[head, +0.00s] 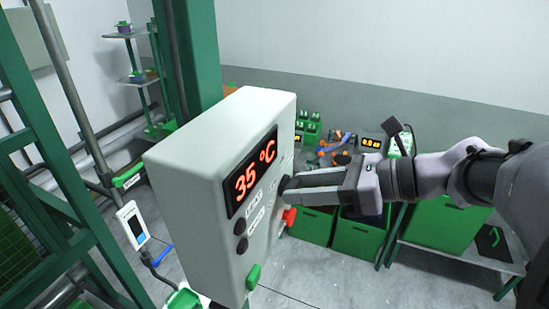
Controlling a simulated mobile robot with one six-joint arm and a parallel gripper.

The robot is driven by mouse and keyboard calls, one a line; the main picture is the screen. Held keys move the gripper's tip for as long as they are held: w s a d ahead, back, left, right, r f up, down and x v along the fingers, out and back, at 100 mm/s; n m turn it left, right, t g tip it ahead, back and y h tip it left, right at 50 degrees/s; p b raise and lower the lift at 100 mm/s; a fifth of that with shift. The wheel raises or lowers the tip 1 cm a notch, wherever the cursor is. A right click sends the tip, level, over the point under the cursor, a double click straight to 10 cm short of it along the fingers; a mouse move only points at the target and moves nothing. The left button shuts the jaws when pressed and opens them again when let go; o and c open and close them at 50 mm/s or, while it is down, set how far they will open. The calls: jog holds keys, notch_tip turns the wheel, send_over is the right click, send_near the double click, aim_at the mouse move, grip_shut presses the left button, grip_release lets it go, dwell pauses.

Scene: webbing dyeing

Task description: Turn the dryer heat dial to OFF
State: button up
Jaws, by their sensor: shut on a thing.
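The grey control box (216,230) stands in the middle of the head view. Its display (251,174) reads 35 °C in orange-red. A dark dial (284,186) sits on the box's face, to the right of the display. My gripper (294,189) reaches in from the right and is shut on the dial. The fingers cover most of the dial, so its pointer and setting cannot be read.
A red knob (289,216) sits just below my gripper, and a green handle (253,277) is lower on the box. Green crates (357,236) stand behind my gripper. A green frame (65,190) is at left.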

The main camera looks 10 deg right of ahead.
jog(key=shift+n+b, duration=0.4)
dwell(0.3)
jog(key=o, duration=1.4)
jog(key=shift+s, duration=0.1)
jog(key=p+v, duration=0.1)
jog(key=v, duration=1.6)
jog(key=shift+s+r, duration=0.1)
jog(key=shift+s, duration=0.25)
